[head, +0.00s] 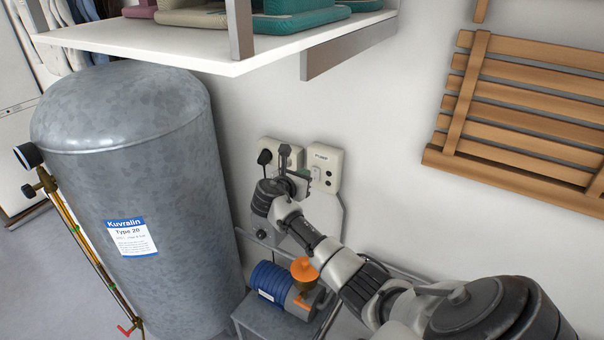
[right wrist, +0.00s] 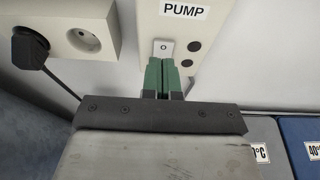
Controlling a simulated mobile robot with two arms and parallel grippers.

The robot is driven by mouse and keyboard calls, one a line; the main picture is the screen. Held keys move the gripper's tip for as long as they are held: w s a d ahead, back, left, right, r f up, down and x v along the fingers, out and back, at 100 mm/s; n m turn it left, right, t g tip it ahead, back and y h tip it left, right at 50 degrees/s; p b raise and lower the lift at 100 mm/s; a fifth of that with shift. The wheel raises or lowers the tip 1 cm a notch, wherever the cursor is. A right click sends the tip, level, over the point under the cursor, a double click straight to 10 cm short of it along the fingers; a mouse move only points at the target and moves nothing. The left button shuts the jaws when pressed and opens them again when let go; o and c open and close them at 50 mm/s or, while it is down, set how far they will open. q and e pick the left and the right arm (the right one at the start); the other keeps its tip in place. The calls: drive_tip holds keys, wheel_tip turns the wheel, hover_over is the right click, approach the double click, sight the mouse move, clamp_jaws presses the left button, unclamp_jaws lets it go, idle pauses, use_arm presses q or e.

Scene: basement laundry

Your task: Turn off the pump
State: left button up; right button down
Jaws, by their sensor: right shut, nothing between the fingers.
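The cream switch box labelled PUMP (head: 327,158) is on the white wall; it also shows in the right wrist view (right wrist: 205,40). Its small white rocker switch (right wrist: 163,48) bears an O mark at its upper part, with two dark round spots to its right. My right gripper (right wrist: 162,76) is shut and empty. Its green fingertips are just below the O and cover the rocker's lower part; I cannot tell whether they touch it. In the head view the right gripper (head: 291,165) is in front of the wall boxes. The blue pump (head: 268,281) with an orange cap stands below. My left gripper is not in view.
A socket (right wrist: 88,40) with a black plug (right wrist: 30,48) is left of the switch box. A grey tank (head: 140,190) stands at the left. A white shelf (head: 225,55) overhangs above, and a slatted wooden rack (head: 520,115) is on the right wall.

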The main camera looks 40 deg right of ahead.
use_arm(q)
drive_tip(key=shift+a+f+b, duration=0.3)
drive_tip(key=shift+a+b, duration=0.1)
drive_tip(key=shift+b, duration=0.25)
use_arm(e)
drive_tip(key=r+v, duration=0.1)
drive_tip(key=v, duration=0.9)
drive_tip(key=shift+d+r, duration=0.2)
drive_tip(key=shift+r, duration=0.15)
